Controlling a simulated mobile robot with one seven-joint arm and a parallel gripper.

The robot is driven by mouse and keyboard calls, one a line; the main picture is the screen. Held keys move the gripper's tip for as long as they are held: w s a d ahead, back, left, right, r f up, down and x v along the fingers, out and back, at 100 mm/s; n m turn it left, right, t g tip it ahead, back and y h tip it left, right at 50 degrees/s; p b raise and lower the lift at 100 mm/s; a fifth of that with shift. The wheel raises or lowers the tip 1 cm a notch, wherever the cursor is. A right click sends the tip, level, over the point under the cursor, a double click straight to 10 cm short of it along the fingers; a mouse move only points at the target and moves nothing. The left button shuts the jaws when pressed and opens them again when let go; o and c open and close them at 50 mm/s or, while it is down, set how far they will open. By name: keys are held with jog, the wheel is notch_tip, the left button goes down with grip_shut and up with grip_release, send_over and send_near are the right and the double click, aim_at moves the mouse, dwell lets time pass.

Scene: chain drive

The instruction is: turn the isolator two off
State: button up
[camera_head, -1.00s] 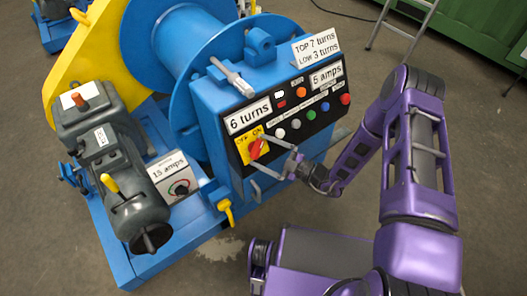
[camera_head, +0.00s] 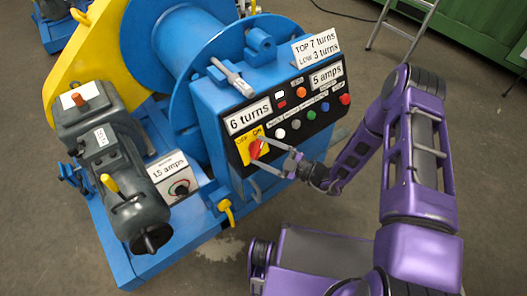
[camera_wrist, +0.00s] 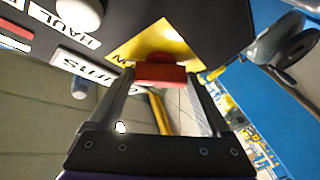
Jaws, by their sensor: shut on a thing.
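The isolator is a red knob (camera_head: 256,149) on a yellow plate (camera_head: 241,152) marked OFF and ON, at the lower left of the black control panel. No number two can be read on it. In the wrist view the red knob (camera_wrist: 160,74) sits between the two fingers, in front of the yellow plate (camera_wrist: 175,40). My gripper (camera_head: 257,151) is shut on the red knob, with one finger on each side. The fingers hide part of the knob and plate, and its exact pointing direction is hard to tell.
The black panel (camera_head: 318,121) has several coloured buttons right of the knob. A "6 turns" label (camera_head: 248,116) is above it. A grey motor (camera_head: 110,150) and a "15 amps" box (camera_head: 168,169) stand at left. A yellow hook-like part (camera_head: 227,210) is below. Floor is open in front.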

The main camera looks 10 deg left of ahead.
jog(key=shift+r+n, duration=0.1)
jog(key=shift+n, duration=0.2)
jog(key=n+g, duration=0.1)
jog(key=n+g+h, duration=0.1)
jog(key=n, duration=0.1)
jog(key=n+g+p, duration=0.1)
jog(key=shift+w+r, duration=0.2)
jog(key=shift+r, duration=0.05)
jog(key=n+h, duration=0.1)
jog(key=n+g+p, duration=0.1)
jog(key=n, duration=0.1)
jog(key=n+h+p, duration=0.1)
jog(key=shift+w+r+n+g+h, duration=0.1)
jog(key=shift+r+n+g+h, duration=0.2)
jog(key=shift+n, duration=0.1)
jog(key=n+h+p, duration=0.1)
jog(key=n, duration=0.1)
jog(key=n+h+p, duration=0.1)
jog(key=n, duration=0.1)
jog(key=shift+a+r+h, duration=0.1)
jog(key=shift+a+h, duration=0.05)
jog(key=shift+h, duration=0.15)
jog(key=n+h, duration=0.2)
jog(key=n, duration=0.1)
jog(key=shift+a, duration=0.15)
jog(key=o, duration=1.2)
jog(key=shift+r, duration=0.1)
